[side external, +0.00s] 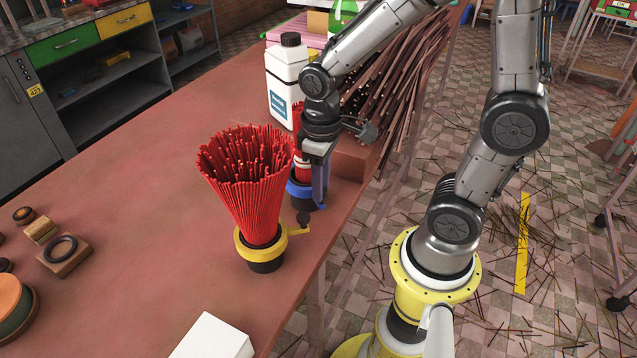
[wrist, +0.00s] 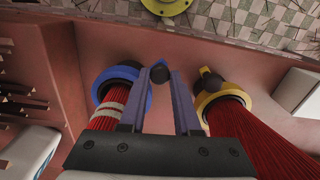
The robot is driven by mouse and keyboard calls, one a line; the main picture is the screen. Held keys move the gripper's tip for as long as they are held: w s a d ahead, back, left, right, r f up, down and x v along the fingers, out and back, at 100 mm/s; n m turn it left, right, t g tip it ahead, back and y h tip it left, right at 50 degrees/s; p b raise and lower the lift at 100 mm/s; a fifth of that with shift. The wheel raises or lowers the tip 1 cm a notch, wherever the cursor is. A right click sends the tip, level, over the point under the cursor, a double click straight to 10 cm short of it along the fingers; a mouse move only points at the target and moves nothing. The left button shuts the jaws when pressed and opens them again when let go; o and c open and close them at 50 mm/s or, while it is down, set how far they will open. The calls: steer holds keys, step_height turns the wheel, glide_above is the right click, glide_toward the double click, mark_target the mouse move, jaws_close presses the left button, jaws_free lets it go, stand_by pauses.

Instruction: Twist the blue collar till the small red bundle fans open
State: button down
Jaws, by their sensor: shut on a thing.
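The blue collar (side external: 294,189) sits on a dark base near the table's right edge. It also shows in the wrist view (wrist: 109,73). The small red bundle (wrist: 108,114) stands in it, narrow and closed, with white bands around it; in the side view my gripper partly hides it.
A large fanned red bundle (side external: 248,180) in a yellow collar (side external: 246,250) stands close by, its own lever (side external: 303,219) pointing right. A white bottle (side external: 286,85) and dark sticks (side external: 405,75) are behind. The table's left middle (side external: 140,190) is clear.

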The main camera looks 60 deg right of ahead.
steer(key=d+n, duration=1)
steer(key=n, duration=0.6)
steer(key=shift+d, duration=0.3)
steer(key=shift+r, duration=0.1)
steer(key=c, duration=0.6)
jaws_free()
